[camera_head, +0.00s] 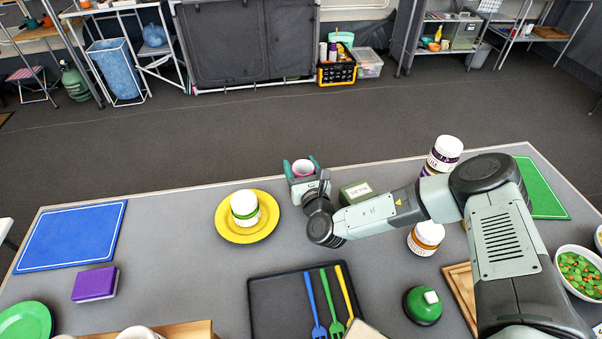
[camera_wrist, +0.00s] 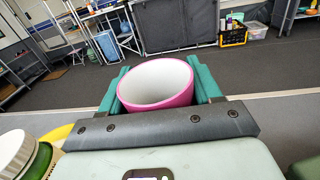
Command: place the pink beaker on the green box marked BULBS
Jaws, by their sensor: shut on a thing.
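The pink beaker (camera_wrist: 157,84), pink outside and white inside, is between the green fingers of my gripper (camera_wrist: 160,88) in the wrist view. My gripper is shut on it and holds it upright. In the head view the beaker (camera_head: 303,167) shows at the far edge of the table. The green box (camera_head: 357,192) with a pale label stands just right of my gripper; its lettering is too small to read. The beaker is to the left of the box, not over it. A dark green corner of the box (camera_wrist: 305,168) shows in the wrist view.
An orange-labelled jar (camera_head: 425,238) and stacked jars (camera_head: 444,154) stand to the right. A black tray (camera_head: 270,308) with several utensils is in front.

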